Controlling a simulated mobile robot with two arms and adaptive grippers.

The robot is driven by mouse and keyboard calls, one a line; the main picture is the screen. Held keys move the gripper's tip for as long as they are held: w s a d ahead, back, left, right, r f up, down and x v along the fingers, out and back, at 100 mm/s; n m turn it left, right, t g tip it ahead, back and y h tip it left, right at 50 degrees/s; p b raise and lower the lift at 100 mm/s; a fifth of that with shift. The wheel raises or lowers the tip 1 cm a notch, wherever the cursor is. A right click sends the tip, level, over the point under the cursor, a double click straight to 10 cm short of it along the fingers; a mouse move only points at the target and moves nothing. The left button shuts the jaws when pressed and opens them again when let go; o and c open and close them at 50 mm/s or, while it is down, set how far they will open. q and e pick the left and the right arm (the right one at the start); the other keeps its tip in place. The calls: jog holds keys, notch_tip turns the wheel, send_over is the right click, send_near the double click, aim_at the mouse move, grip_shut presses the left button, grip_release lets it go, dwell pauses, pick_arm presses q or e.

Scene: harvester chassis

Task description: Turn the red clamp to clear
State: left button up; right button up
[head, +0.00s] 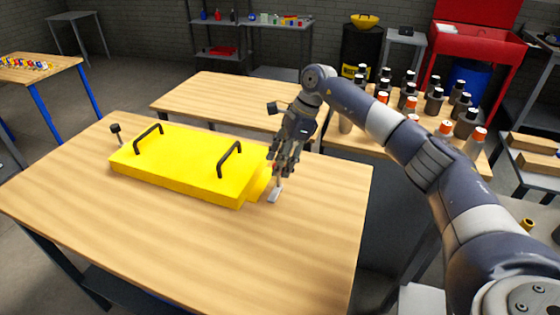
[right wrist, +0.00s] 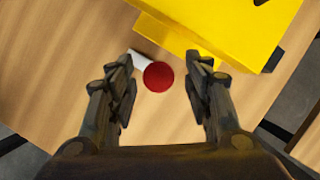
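The yellow harvester chassis (head: 190,165) lies on the wooden table, with two black handles on top. In the right wrist view, a round red part (right wrist: 158,76) shows beside the chassis's yellow end (right wrist: 205,30), with a light grey tab (right wrist: 140,60) next to it. I take the red part to be the clamp. The grey tab also shows in the head view (head: 274,195), just under my right gripper (head: 284,172). My right gripper is open, its fingers on either side of the red part in the wrist view. I cannot tell if they touch it. My left gripper is not in view.
The wooden table (head: 130,235) is bare in front of the chassis. A black knob on a stem (head: 116,131) stands at the chassis's far left corner. A second table (head: 215,95) lies behind. Several bottles (head: 440,103) crowd a table at the right, beyond my right arm.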

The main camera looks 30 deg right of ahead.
jog(key=shift+f, duration=0.1)
jog(key=v, duration=1.2)
